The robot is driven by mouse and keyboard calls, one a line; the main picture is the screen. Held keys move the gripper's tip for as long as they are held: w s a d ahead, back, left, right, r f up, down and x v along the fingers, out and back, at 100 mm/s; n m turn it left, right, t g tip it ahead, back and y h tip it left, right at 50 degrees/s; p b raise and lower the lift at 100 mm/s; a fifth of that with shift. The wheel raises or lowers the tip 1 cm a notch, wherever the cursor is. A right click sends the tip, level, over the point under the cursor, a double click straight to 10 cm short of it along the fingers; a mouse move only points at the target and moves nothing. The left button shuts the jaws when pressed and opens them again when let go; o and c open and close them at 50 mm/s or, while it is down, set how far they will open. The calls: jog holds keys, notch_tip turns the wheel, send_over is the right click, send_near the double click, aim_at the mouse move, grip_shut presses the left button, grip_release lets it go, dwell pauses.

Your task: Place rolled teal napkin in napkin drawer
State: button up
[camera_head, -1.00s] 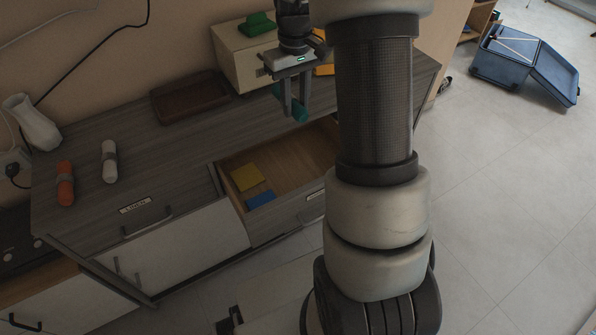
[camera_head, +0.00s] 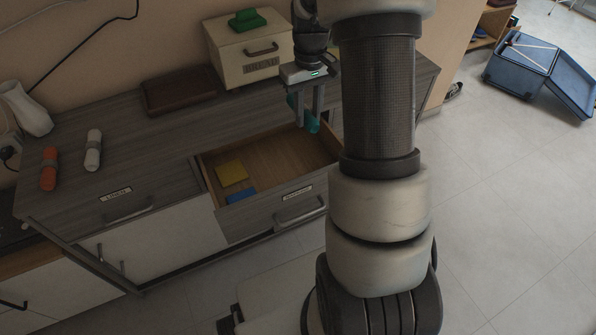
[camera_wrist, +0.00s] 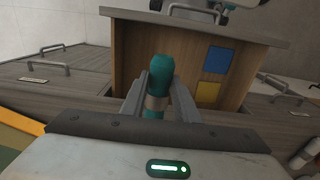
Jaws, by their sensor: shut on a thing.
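My gripper (camera_head: 307,112) is shut on the rolled teal napkin (camera_head: 312,124), which has a pale band around it. In the wrist view the napkin (camera_wrist: 160,72) stands out between the fingers of my gripper (camera_wrist: 158,102). In the head view it hangs over the back right part of the open drawer (camera_head: 283,152). I cannot tell how high above the drawer floor it is. The drawer holds a folded yellow cloth (camera_head: 231,174) and a folded blue cloth (camera_head: 241,196) at its left side. The drawer's right end is partly hidden behind my arm.
An orange roll (camera_head: 49,168) and a white roll (camera_head: 93,150) lie on the cabinet top (camera_head: 140,135). A dark brown tray (camera_head: 180,92) and a cream box (camera_head: 250,60) with a green item on it stand at the back. The drawer's middle is clear.

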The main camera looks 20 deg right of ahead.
notch_tip(320, 180, down, 23)
jog(key=b, duration=0.4)
jog(key=shift+f, duration=0.2)
jog(key=shift+f+b, duration=0.1)
jog(key=shift+b, duration=0.2)
jog(key=o, duration=0.6)
jog(key=shift+f, duration=0.1)
jog(key=o, duration=0.5)
jog(key=shift+c, duration=0.2)
jog(key=shift+r, duration=0.2)
